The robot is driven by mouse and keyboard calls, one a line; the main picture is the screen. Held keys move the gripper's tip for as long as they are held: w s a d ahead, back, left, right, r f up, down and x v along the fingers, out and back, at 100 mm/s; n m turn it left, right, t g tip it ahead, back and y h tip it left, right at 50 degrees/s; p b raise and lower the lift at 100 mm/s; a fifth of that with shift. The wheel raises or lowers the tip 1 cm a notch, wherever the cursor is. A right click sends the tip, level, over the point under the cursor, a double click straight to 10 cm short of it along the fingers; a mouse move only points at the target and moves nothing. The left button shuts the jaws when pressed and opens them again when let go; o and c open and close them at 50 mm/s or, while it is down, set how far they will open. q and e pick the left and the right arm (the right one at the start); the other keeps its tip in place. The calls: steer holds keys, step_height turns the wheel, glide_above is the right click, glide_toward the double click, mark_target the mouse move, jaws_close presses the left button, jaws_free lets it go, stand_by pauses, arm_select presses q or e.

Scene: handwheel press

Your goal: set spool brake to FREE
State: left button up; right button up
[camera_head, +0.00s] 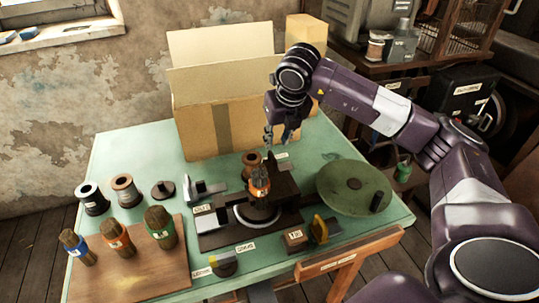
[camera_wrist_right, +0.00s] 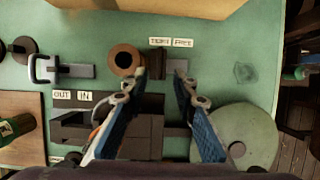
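Two white labels, TIGHT (camera_wrist_right: 159,42) and FREE (camera_wrist_right: 183,42), lie side by side at the spool brake in the right wrist view. Below them are a dark block (camera_wrist_right: 157,60) and a grey piece (camera_wrist_right: 177,66); I cannot tell which part is the lever or its setting. A copper-coloured spool (camera_wrist_right: 125,58) stands just left of them, and in the head view (camera_head: 252,159) behind the press. My right gripper (camera_head: 278,139) is open and empty, pointing down above the brake. Its spread fingers (camera_wrist_right: 160,80) frame the brake area. My left gripper is not in view.
The dark press (camera_head: 285,190) and green handwheel (camera_head: 353,186) stand in front. A latch (camera_wrist_right: 62,69) with OUT and IN labels is at left. A cardboard box (camera_head: 218,125) stands behind. Spools and handled stamps (camera_head: 160,226) occupy the table's left.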

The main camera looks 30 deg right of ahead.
mark_target(274, 157)
steer(key=p+x, duration=0.1)
steer(key=x, duration=0.5)
steer(key=shift+f+p, duration=0.3)
steer(key=shift+p, duration=0.05)
steer(key=shift+w+d+f, duration=0.1)
steer(key=shift+w+f, duration=0.15)
steer(key=shift+f, duration=0.2)
steer(key=shift+c, duration=0.4)
jaws_close()
